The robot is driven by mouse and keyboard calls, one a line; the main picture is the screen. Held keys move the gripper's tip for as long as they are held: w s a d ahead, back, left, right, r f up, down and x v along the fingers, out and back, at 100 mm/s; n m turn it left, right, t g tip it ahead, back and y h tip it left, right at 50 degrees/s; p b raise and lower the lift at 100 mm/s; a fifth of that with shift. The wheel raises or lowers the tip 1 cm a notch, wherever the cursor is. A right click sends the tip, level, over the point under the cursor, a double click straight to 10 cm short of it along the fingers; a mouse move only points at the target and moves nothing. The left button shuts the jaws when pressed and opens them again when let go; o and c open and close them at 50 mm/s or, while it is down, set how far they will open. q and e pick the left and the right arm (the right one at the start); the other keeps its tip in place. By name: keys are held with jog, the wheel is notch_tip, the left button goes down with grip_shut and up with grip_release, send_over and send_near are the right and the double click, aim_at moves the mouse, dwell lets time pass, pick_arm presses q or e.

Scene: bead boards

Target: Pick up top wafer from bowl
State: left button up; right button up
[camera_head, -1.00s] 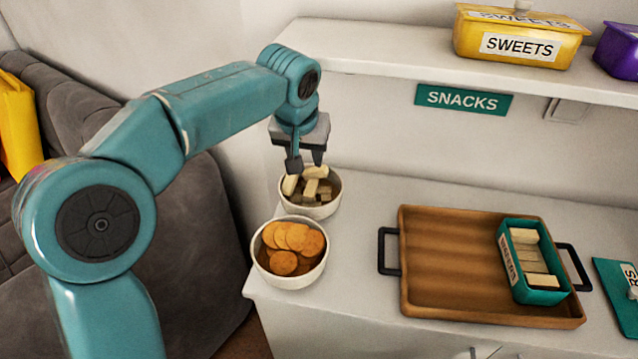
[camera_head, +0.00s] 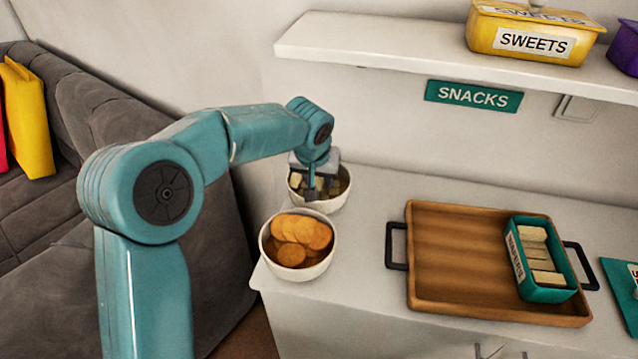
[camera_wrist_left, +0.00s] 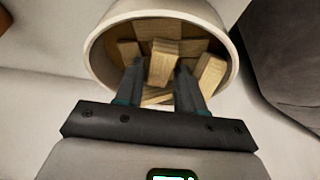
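The white bowl of wafers (camera_head: 337,201) stands at the back left of the counter, partly hidden behind my left gripper (camera_head: 311,196). In the left wrist view, the bowl (camera_wrist_left: 228,75) holds several pale wafers. The top wafer (camera_wrist_left: 163,62) lies across the others near the middle. My left gripper (camera_wrist_left: 159,68) points down into the bowl with its fingers apart, one on each side of the top wafer. A narrow gap seems to show on the wafer's left side. My right gripper is not in view.
A bowl of round orange-brown biscuits (camera_head: 297,241) stands just in front. A wooden tray (camera_head: 450,255) with a teal box of wafers (camera_head: 545,295) is to the right. A shelf (camera_head: 400,55) with a yellow SWEETS box (camera_head: 525,38) is above.

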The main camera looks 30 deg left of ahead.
pick_arm(q)
jog(key=shift+s+r, duration=0.1)
jog(key=shift+w, duration=0.2)
grip_shut()
jog(key=shift+s, duration=0.15)
jog(key=shift+d, duration=0.1)
